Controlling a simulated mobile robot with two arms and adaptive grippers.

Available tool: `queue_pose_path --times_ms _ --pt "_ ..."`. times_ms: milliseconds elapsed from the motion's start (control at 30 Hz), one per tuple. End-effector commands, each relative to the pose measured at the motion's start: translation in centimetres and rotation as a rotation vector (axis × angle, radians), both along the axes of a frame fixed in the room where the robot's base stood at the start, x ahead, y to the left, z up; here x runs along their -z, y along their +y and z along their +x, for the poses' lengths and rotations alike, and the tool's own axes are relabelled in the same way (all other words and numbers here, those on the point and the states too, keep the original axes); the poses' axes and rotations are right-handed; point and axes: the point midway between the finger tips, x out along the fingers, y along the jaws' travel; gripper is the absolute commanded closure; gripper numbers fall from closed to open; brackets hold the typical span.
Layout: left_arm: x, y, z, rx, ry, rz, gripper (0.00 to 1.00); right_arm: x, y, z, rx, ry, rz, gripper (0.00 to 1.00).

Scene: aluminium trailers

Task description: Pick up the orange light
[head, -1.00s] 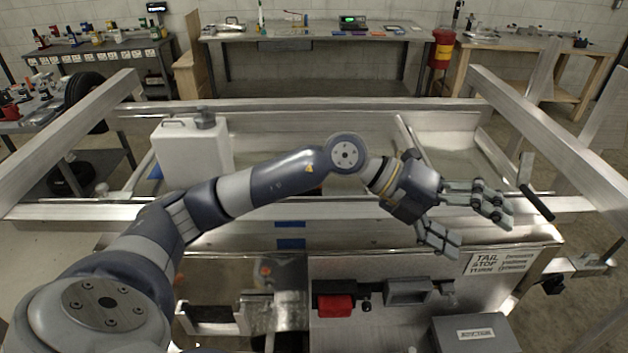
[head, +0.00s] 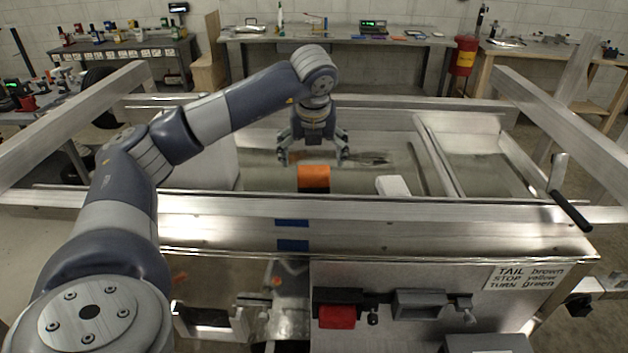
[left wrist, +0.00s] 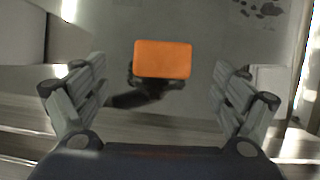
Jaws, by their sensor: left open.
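The orange light (head: 314,178) is a small box-shaped lamp inside the trailer bed, near its front wall. My left gripper (head: 312,158) points down just above and behind it in the head view, with its fingers spread and nothing between them. In the left wrist view the orange light (left wrist: 163,59) lies beyond the open fingers (left wrist: 160,95), roughly centred between them. A dark part shows beneath the light there. The light's lower edge is hidden by the trailer rail in the head view. My right gripper is not in view.
A white box-like object (head: 393,186) lies right of the light. The trailer's near rail (head: 400,212) runs in front, with a red lamp (head: 337,316) and a grey housing (head: 420,304) below. A crank handle (head: 569,209) stands at right. Workbenches line the back wall.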

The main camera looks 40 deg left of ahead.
Motion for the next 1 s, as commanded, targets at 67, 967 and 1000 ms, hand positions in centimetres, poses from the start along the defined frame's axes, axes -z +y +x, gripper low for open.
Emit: queue_pose_path --times_ms 67,967,1000 --pt "0.7 0.2 0.2 0.000 0.002 0.001 0.10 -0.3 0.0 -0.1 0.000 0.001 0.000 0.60" --pt "5.9 1.6 2.0 0.004 0.000 -0.001 0.42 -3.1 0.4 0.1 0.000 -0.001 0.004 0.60" --pt "5.9 1.6 2.0 0.004 0.000 -0.001 0.51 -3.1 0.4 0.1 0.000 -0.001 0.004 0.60"
